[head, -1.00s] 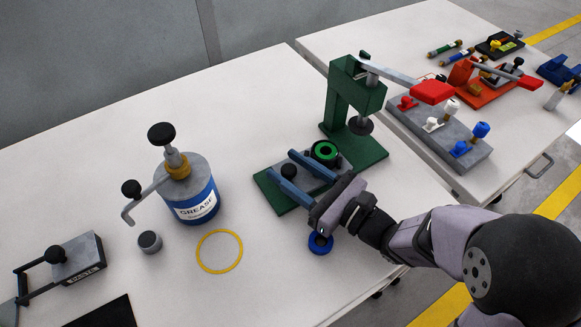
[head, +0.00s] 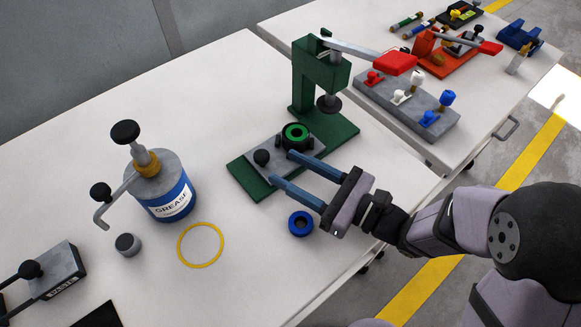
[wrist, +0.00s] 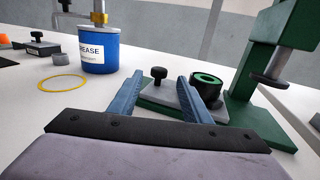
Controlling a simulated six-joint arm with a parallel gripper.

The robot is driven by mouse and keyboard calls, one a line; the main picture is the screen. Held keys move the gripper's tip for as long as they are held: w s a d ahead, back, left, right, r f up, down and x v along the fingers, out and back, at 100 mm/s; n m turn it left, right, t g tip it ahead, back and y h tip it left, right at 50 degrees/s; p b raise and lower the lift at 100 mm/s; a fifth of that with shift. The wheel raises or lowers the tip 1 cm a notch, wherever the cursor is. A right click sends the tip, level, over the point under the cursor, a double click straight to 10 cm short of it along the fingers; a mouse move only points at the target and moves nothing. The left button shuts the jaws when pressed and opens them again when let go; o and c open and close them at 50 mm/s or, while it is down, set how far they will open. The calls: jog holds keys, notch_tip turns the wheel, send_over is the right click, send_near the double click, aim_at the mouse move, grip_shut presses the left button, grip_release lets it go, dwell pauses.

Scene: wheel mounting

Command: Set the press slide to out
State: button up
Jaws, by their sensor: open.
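The green press (head: 322,75) stands on a long green base, with its dark round ram foot (head: 328,104) raised. Its slide, a grey plate (head: 282,152) with a black knob (head: 261,157), sits at the base's left part, out to the left of the ram foot. A black part with a green ring (head: 297,133) rests on the slide. My gripper (head: 282,168) is open and empty, its blue fingers at the slide's front side. The wrist view shows the knob (wrist: 159,73) beyond the gap between the fingertips, apart from them.
A blue ring (head: 300,223) lies on the table just below my fingers. A yellow ring (head: 201,245), a grey cup (head: 128,245) and a grease pot (head: 167,190) stand left. A grey block with coloured knobs (head: 405,107) is at right. The table's front middle is clear.

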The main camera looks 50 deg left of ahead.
jog(key=s+a+r+n+g+h+p, duration=0.1)
jog(key=s+r+n+g+h+p, duration=0.55)
jog(key=s+p, duration=0.55)
jog(key=s+a+r+n+g+h+p, duration=0.1)
jog(key=s+r+n+g+h+p, duration=0.2)
jog(key=s+r+n+h+p, duration=0.9)
notch_tip(320, 180, down, 8)
jog(key=w+t+b, duration=0.2)
jog(key=w+t, duration=0.1)
jog(key=t, duration=0.3)
jog(key=w+a+t, duration=0.1)
jog(key=w+t, duration=0.2)
jog(key=w, duration=0.3)
jog(key=w+a+m+t, duration=0.1)
jog(key=w+a+t, duration=0.1)
jog(key=w, duration=0.4)
jog(key=w+a+m+t+y, duration=0.1)
jog(key=w+a+t, duration=0.1)
jog(key=w+t, duration=0.2)
jog(key=shift+w+f, duration=0.2)
jog(key=shift+w, duration=0.5)
jog(key=shift+w+f, duration=0.2)
jog(key=shift+w, duration=0.5)
jog(key=shift+a+m, duration=0.15)
jog(key=shift+m, duration=0.9)
